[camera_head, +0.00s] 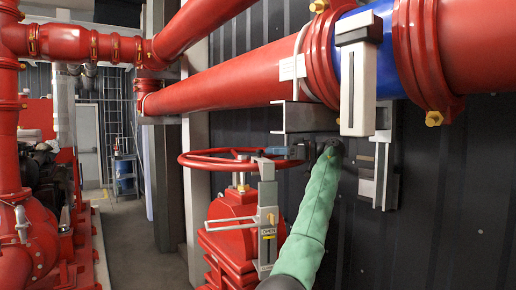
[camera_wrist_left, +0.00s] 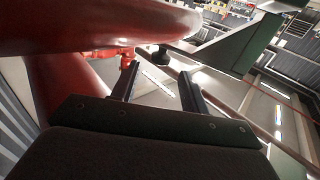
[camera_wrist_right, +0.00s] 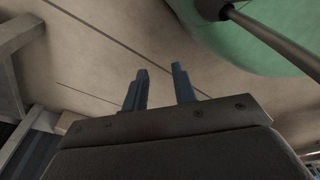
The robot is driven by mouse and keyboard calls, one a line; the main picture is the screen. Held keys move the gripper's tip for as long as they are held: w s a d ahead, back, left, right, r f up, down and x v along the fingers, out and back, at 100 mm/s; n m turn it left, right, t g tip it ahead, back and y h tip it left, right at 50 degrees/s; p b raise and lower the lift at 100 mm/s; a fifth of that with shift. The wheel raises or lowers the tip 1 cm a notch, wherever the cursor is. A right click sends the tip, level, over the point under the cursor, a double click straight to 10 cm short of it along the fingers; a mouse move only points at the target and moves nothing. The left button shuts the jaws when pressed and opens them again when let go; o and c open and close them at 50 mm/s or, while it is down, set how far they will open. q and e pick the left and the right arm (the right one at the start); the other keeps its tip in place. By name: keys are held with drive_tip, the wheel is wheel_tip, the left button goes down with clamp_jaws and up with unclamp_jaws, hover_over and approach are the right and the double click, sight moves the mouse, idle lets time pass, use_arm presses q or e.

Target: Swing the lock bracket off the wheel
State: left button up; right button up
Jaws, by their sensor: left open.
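The red handwheel (camera_head: 205,161) lies level on top of a red valve (camera_head: 232,212) in the head view. The pale grey lock bracket (camera_head: 267,196) stands upright at the wheel's right side, its top at the rim. My left gripper (camera_head: 284,152), at the end of the green-sleeved arm, is beside the rim and bracket top; contact cannot be told. Its jaws are apart in the left wrist view (camera_wrist_left: 160,80), and I see nothing clearly held. My right gripper (camera_wrist_right: 158,78) shows only in its wrist view, jaws apart and empty.
A thick red pipe (camera_head: 225,85) with a blue section (camera_head: 366,60) crosses above the left gripper. A pale slotted plate (camera_head: 355,88) hangs before it. Metal wall brackets (camera_head: 380,165) are right of the arm. A grey post (camera_head: 196,130) stands behind the wheel. Red pump equipment (camera_head: 35,235) fills the left.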

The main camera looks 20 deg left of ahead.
use_arm(q)
drive_tip(key=a, duration=0.1)
drive_tip(key=a+p, duration=0.1)
drive_tip(key=a, duration=0.1)
drive_tip(key=a+p, duration=0.1)
drive_tip(key=shift+s+a, duration=0.25)
drive_tip(key=shift+a, duration=0.4)
use_arm(e)
drive_tip(key=s+d, duration=0.1)
drive_tip(key=s, duration=0.5)
drive_tip(key=shift+s+d+f+g, duration=0.15)
drive_tip(key=shift+s+f+g, duration=0.15)
use_arm(q)
drive_tip(key=shift+a, duration=0.1)
drive_tip(key=shift+s, duration=0.1)
clamp_jaws()
use_arm(e)
drive_tip(key=shift+w, duration=0.1)
